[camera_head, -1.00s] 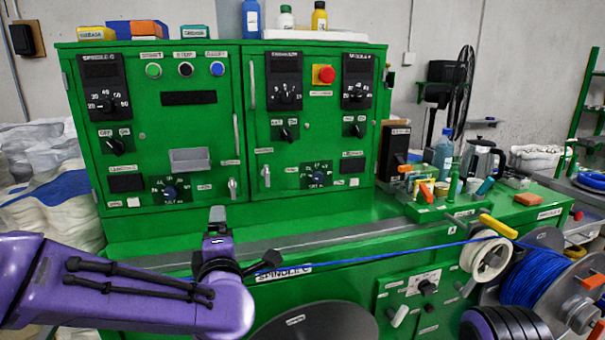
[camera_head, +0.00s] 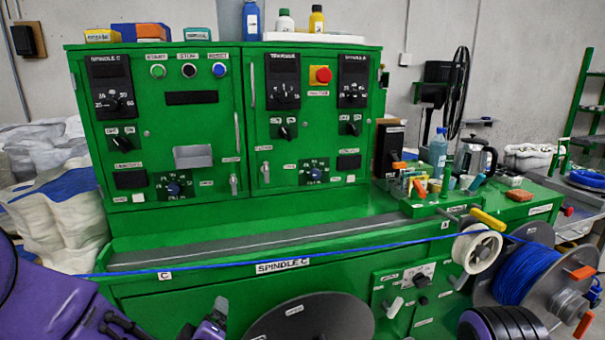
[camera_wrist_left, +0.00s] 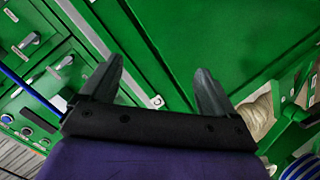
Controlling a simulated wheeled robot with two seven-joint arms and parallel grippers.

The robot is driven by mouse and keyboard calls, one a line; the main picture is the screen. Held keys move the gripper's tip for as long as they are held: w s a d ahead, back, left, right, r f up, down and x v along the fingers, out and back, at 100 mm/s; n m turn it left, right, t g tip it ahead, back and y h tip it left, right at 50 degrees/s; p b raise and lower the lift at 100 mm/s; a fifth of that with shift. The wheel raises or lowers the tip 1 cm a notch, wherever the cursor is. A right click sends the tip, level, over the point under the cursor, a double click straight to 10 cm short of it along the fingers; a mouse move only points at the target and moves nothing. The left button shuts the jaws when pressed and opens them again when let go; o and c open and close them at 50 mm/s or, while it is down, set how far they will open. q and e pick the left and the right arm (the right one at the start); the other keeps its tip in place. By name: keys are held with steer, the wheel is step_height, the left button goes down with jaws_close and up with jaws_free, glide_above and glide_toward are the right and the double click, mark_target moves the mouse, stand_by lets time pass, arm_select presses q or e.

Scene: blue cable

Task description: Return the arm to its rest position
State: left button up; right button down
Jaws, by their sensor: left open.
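My left arm, purple, comes in at the lower left in the head view. Its gripper (camera_head: 206,320) is at the bottom edge, below the cable and partly cut off. In the left wrist view, the left gripper (camera_wrist_left: 160,72) has its two dark fingers spread, with nothing between them. The blue cable (camera_head: 340,247) runs from the blue spool (camera_head: 530,277) past the white pulley (camera_head: 478,249) and leftward along the green machine's front edge, apart from the gripper. A stretch of blue cable (camera_wrist_left: 28,90) shows at the left in the left wrist view. My right gripper is not in view.
The green machine cabinet (camera_head: 215,125) with knobs and buttons stands behind the front ledge. A dark round disc (camera_head: 315,320) is just right of the left gripper. Bottles, a kettle (camera_head: 474,158) and small parts crowd the right ledge. White sacks (camera_head: 50,215) are at the left.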

arm_select(q)
steer(key=s+a+f+m+g, duration=0.25)
steer(key=s+f, duration=0.45)
steer(key=f, duration=0.5)
steer(key=s+a+f+m+g, duration=0.1)
steer(key=s+a+f+g, duration=0.1)
steer(key=s+f, duration=0.3)
steer(key=s+a+f+g, duration=0.3)
steer(key=s+f, duration=0.2)
steer(key=s, duration=0.6)
steer(key=s+a+f+m+g, duration=0.1)
steer(key=s+a+f+g, duration=0.1)
steer(key=s+f, duration=0.4)
steer(key=s+g, duration=0.1)
steer(key=s, duration=0.2)
steer(key=shift+a+m+y, duration=0.3)
steer(key=shift+m+y, duration=0.05)
steer(key=shift+y, duration=0.05)
steer(key=shift+s, duration=0.1)
